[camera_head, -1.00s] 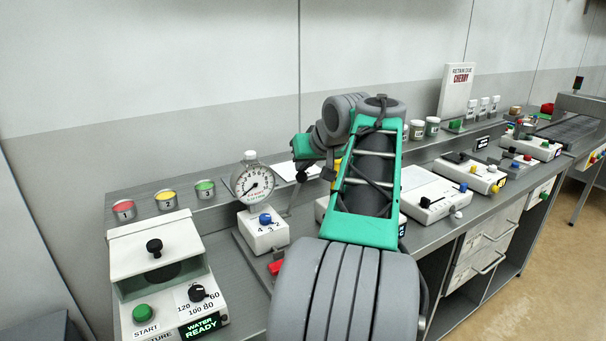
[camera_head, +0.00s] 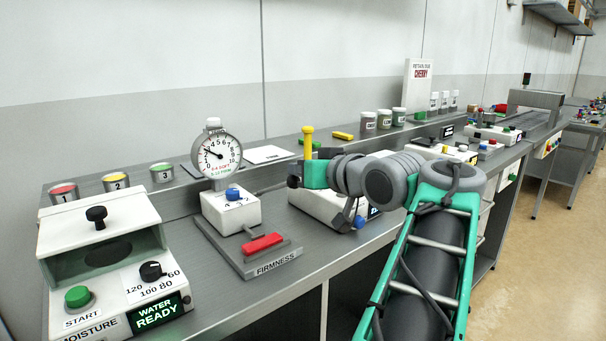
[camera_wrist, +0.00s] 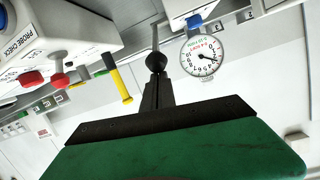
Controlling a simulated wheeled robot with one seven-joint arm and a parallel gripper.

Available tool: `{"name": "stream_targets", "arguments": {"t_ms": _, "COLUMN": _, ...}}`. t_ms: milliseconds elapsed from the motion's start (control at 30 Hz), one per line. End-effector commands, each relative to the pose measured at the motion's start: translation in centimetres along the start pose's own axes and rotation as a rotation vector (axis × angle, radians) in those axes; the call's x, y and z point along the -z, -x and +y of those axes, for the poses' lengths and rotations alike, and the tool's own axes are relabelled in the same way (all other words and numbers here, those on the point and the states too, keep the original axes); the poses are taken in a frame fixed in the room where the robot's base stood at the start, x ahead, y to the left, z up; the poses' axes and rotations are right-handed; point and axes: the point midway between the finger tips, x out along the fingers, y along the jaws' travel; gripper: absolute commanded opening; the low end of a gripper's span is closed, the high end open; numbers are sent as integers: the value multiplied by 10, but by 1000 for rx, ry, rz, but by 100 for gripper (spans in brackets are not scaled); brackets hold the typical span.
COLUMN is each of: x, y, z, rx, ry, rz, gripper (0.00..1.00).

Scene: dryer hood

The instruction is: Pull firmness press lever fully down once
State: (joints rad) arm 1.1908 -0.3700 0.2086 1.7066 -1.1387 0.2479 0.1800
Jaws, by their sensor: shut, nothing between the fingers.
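The firmness press stands on the bench, with a white body (camera_head: 231,212), a round dial (camera_head: 216,155) on top, a blue knob (camera_head: 233,194) and a red block on its base. Its thin lever reaches right, toward my gripper (camera_head: 297,181). In the wrist view the lever's grey rod (camera_wrist: 155,36) ends in a black ball (camera_wrist: 156,61). My gripper is shut, with its fingertips (camera_wrist: 155,79) right at the ball. I cannot tell whether they touch it. The dial also shows in the wrist view (camera_wrist: 203,57).
A moisture unit (camera_head: 100,250) stands at left, with numbered cups behind it. A white probe check box (camera_wrist: 62,32) and a yellow upright stick (camera_head: 308,141) are close by my gripper. More devices line the bench to the right. Open floor lies at the front right.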

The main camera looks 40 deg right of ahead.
Motion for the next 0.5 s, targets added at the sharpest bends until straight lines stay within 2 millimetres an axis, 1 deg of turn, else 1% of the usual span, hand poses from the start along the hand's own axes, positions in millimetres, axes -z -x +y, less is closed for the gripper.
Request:
{"name": "stream_targets", "arguments": {"t_ms": 33, "x": -12, "y": -3, "z": 2, "rx": 2, "ry": -14, "rz": -22, "gripper": 0}}
{"name": "stream_targets", "arguments": {"t_ms": 500, "x": -15, "y": -4, "z": 2, "rx": 7, "ry": -21, "rz": -28, "gripper": 0}}
